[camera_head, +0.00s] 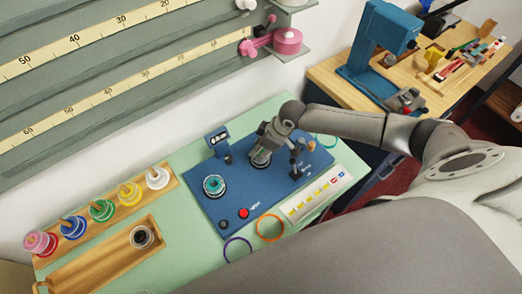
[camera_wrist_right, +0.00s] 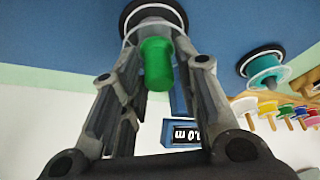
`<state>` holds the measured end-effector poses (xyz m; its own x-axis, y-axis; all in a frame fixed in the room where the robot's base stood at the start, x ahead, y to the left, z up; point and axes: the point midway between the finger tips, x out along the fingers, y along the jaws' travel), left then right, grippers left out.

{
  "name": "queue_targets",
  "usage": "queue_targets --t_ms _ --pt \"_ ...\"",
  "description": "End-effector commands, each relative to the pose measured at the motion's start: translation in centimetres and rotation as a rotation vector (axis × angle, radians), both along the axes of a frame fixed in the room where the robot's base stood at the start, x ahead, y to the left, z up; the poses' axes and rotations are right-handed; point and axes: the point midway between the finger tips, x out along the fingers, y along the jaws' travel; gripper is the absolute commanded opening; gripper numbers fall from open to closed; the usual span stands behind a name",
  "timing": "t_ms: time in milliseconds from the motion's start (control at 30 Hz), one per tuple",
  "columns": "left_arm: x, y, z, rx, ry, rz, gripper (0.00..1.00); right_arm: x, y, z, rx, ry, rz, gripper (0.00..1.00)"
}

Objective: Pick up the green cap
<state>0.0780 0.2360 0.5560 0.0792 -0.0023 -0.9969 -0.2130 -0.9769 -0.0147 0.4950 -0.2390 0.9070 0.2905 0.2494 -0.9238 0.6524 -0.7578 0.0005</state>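The green cap (camera_wrist_right: 157,62) shows in the right wrist view, on top of a round dark-rimmed piece (camera_wrist_right: 153,14) on the blue board. My right gripper (camera_wrist_right: 158,48) is around it, one finger on each side, fingers apart. The gap at the fingertips is narrow, and I cannot tell whether they touch the cap. In the head view my right gripper (camera_head: 262,158) points down over the round piece at the middle of the blue board (camera_head: 275,190), and hides the cap. My left gripper is not in view.
A teal spool (camera_head: 214,186) stands left of the gripper, and a small display post (camera_head: 218,142) behind it. A red button (camera_head: 243,213) is at the board's front. Coloured spools stand on a wooden rack (camera_head: 130,208) at left. Orange (camera_head: 270,228) and purple rings lie in front.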

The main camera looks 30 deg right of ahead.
Motion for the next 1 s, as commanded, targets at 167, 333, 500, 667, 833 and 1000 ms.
queue_targets --t_ms 167,333,500,667,833,1000 --pt "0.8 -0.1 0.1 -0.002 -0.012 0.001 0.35 0.0 0.0 0.0 0.0 0.0 0.0 0.12" --pt "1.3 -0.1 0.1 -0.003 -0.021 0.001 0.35 0.0 0.0 0.0 0.0 0.0 0.0 0.1" --pt "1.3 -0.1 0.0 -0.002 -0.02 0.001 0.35 0.0 0.0 0.1 0.0 0.0 0.0 0.1" --pt "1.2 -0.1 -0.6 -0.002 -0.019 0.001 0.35 0.1 0.0 0.9 0.001 -0.002 0.0 0.1" --pt "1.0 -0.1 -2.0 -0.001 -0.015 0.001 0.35 0.1 0.0 2.8 0.0 -0.005 0.002 0.1" --pt "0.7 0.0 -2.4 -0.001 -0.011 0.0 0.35 -2.1 -0.4 5.4 -0.003 -0.002 0.003 0.1"
